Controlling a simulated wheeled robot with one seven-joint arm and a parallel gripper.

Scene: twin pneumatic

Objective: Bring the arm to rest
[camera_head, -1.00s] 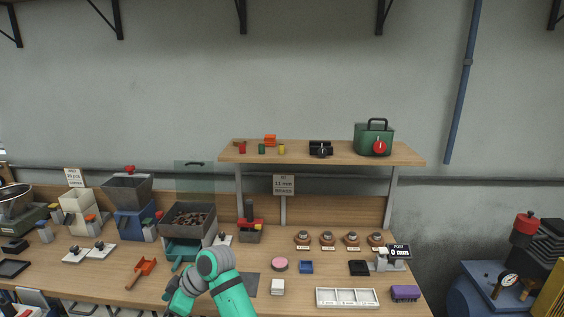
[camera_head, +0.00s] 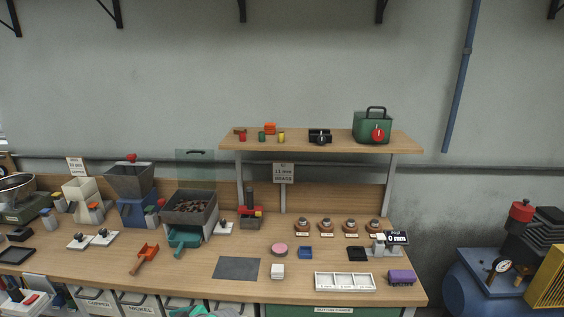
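My gripper is not in view. Only a small teal and grey piece of my arm (camera_head: 198,312) shows at the bottom edge, left of the middle, in front of the workbench (camera_head: 320,262). The rest of my arm is out of the picture.
The bench holds a grey bin of brown pieces (camera_head: 190,206), an orange scoop (camera_head: 146,257), a dark grey mat (camera_head: 236,268), a white divided tray (camera_head: 344,281) and a purple block (camera_head: 401,277). A shelf (camera_head: 320,140) runs above. A blue compressor (camera_head: 490,283) stands at right.

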